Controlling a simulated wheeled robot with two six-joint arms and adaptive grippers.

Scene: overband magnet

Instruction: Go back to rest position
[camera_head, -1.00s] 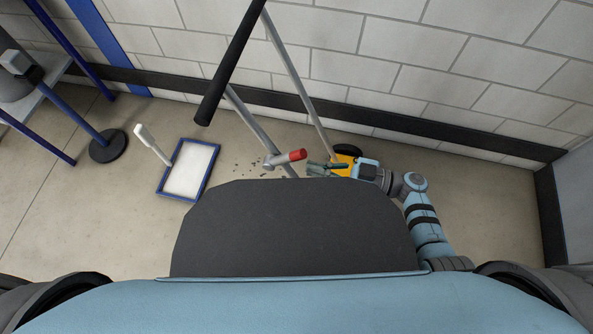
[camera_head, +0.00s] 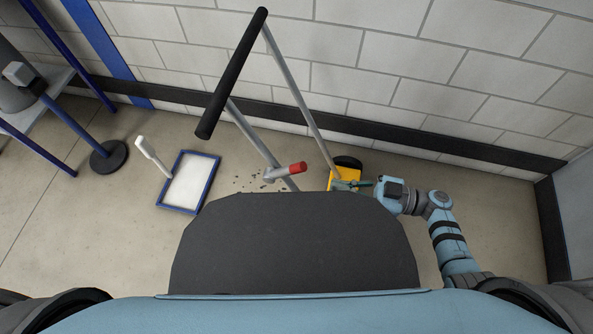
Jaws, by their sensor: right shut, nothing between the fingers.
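My right gripper (camera_head: 350,185) is shut and empty. It is in front of the yellow part (camera_head: 343,179) of the wheeled device, to the right of the red-ended lever (camera_head: 290,170). I cannot tell whether it touches the yellow part. The device has a long grey frame (camera_head: 300,100) and a black handle bar (camera_head: 232,75) rising toward the wall. My left gripper is not in view.
A blue-rimmed tray (camera_head: 208,182) with a white inside lies on the floor, with a white-handled tool (camera_head: 148,148) at its left edge. Dark bits (camera_head: 258,180) are scattered beside the tray. A blue post on a black round base (camera_head: 108,157) stands left. Open floor lies at left and right.

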